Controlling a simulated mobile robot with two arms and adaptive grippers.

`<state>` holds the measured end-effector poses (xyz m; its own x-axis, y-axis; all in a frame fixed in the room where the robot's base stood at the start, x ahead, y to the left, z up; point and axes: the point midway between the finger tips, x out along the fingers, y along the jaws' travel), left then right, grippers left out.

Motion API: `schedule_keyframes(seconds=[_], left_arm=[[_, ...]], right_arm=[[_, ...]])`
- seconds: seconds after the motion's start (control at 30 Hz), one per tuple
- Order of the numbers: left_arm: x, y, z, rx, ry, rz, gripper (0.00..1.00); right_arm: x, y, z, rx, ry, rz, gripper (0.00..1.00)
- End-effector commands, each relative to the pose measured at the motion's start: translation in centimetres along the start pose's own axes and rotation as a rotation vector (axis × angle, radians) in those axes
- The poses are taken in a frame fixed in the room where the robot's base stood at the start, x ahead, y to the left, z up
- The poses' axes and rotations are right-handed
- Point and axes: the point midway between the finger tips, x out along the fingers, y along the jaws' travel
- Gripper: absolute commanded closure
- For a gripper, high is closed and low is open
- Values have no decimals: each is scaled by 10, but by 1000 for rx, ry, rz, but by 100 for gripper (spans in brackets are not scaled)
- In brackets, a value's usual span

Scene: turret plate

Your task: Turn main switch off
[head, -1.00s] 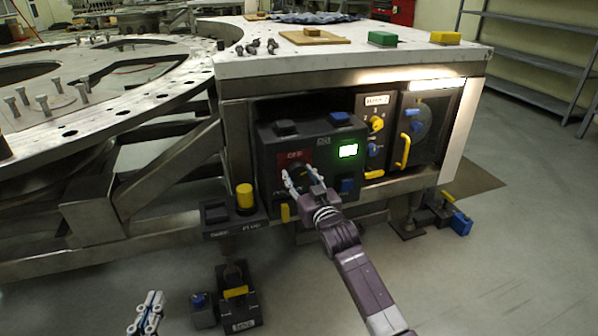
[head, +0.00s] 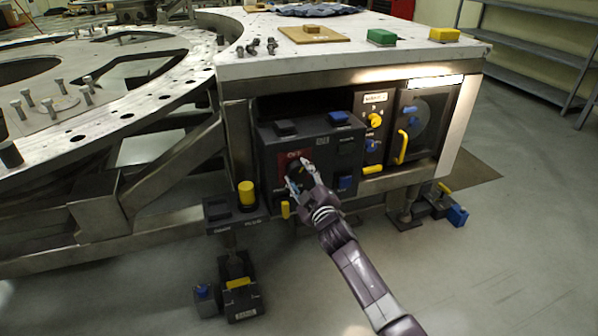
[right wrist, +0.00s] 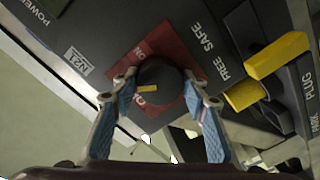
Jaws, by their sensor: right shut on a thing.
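The main switch is a round dark knob with a yellow mark (right wrist: 160,82) on a red plate (right wrist: 178,48), seen in the right wrist view. "ON" is printed on the plate's upper part; lettering at its lower left is partly hidden. The yellow mark lies nearly level in that view. In the head view the red plate (head: 283,160) is on the front of a dark control box (head: 325,148). My right gripper (head: 300,180) is shut on the knob, a finger on each side, also in the right wrist view (right wrist: 157,88). The box's display (head: 346,148) is dark. My left gripper is out of view.
A yellow-handled panel (head: 402,147) stands right of the box. A yellow button (head: 246,194) sits on a small ledge at the lower left. The worktop (head: 340,57) above carries green and yellow blocks. Open floor lies at the front right.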

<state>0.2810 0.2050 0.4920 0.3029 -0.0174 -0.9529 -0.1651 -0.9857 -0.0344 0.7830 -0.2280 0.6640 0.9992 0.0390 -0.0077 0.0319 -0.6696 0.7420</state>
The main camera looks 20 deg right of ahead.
Motion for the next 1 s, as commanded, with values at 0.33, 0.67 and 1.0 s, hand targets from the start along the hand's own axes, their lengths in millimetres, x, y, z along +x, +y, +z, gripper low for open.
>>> schedule_keyframes(seconds=[0.33, 0.67, 1.0], left_arm=[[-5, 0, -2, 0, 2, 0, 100], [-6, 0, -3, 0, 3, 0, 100], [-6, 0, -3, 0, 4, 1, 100]], right_arm=[[0, 0, 0, -315, -2, -1, 83], [0, 0, -1, -515, -3, 0, 83], [0, 0, 0, -592, -5, 0, 83]])
